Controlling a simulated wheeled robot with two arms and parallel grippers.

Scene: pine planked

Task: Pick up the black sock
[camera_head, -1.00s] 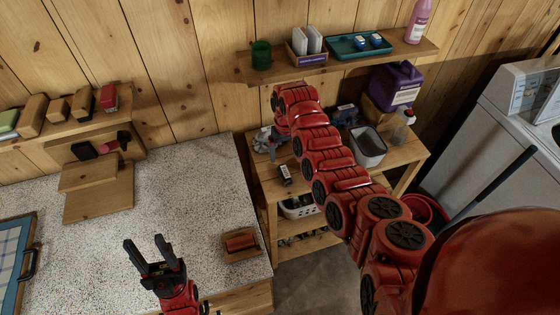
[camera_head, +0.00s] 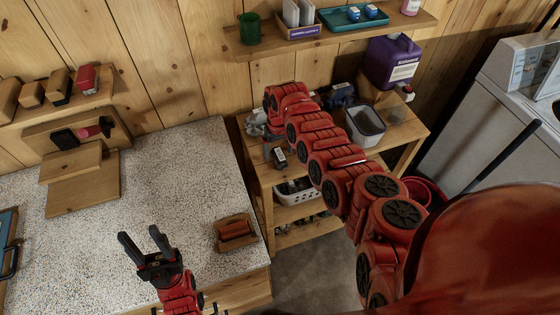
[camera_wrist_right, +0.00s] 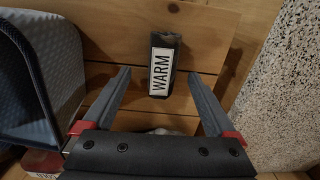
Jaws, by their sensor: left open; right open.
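A dark rolled bundle with a white label reading WARM, which looks like the black sock (camera_wrist_right: 163,65), lies on the wooden bench top. In the head view the sock (camera_head: 279,157) is a small dark shape near the bench's left side. My right gripper (camera_wrist_right: 158,74) is open and empty in the right wrist view, its fingers apart on either side of the sock's near end, not touching it. In the head view the right gripper (camera_head: 258,124) is partly hidden by its red arm. My left gripper (camera_head: 146,244) is open and empty over the speckled counter.
A grey container (camera_head: 367,126) stands on the bench; a grey-blue one (camera_wrist_right: 42,75) is close on the left in the wrist view. The speckled counter (camera_head: 160,190) adjoins the bench and carries a small wooden tray (camera_head: 235,233). A shelf (camera_head: 340,35) runs above the bench.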

